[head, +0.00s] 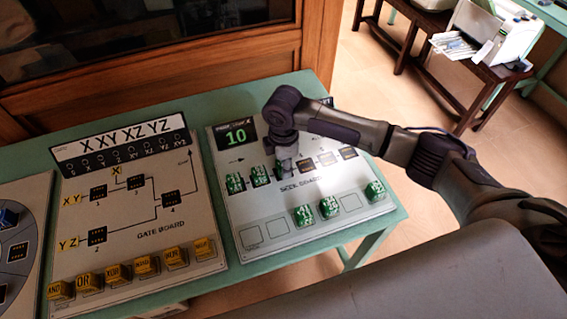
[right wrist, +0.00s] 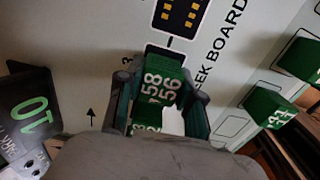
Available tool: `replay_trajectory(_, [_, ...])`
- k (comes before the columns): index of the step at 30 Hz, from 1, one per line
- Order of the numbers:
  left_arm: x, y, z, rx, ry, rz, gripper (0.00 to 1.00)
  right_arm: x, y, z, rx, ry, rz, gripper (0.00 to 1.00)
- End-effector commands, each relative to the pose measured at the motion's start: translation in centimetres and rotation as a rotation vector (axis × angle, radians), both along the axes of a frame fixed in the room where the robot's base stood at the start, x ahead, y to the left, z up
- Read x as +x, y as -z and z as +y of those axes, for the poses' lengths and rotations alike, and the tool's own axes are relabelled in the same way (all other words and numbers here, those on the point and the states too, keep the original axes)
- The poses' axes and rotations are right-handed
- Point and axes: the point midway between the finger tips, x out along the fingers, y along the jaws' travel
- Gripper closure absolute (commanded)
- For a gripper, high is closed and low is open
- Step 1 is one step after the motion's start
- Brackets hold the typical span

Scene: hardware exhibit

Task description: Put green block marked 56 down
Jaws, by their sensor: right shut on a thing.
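The green block marked 56 (right wrist: 168,88) is between the fingers of my right gripper (right wrist: 160,95), which is shut on it. In the head view my right gripper (head: 284,158) points down at the upper row of the seek board (head: 290,240), with the green block (head: 281,168) largely hidden beneath it. The block is at the third place of that row, right of two green blocks (head: 235,183) (head: 260,175). I cannot tell whether it touches the board. My left gripper is not in view.
Dark empty slots (head: 327,158) continue the row to the right. Several green blocks (head: 328,207) stand in the lower row, with empty outlines (head: 250,237) at its left. A number display (head: 235,136) reads 10. The gate board (head: 135,230) with yellow blocks (head: 145,266) is left.

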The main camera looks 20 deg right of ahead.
Motion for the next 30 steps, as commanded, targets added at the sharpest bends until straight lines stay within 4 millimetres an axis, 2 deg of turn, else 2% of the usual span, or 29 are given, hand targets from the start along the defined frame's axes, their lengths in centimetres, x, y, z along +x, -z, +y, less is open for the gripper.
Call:
replay_trajectory(10, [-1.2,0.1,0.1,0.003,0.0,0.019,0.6,0.0,0.4,0.0,0.0,0.0,0.0,0.96])
replay_trajectory(11, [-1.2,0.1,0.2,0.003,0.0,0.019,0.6,0.0,0.4,0.0,0.0,0.0,0.0,0.6])
replay_trajectory(15, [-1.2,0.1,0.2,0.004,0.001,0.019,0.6,0.0,0.3,0.0,0.0,0.0,0.0,0.39])
replay_trajectory(25, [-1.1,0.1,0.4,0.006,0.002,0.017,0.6,0.0,0.1,0.0,0.0,0.0,-0.001,0.39])
replay_trajectory(30, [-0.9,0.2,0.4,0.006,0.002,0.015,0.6,0.1,-2.0,0.1,0.002,0.0,-0.004,0.39])
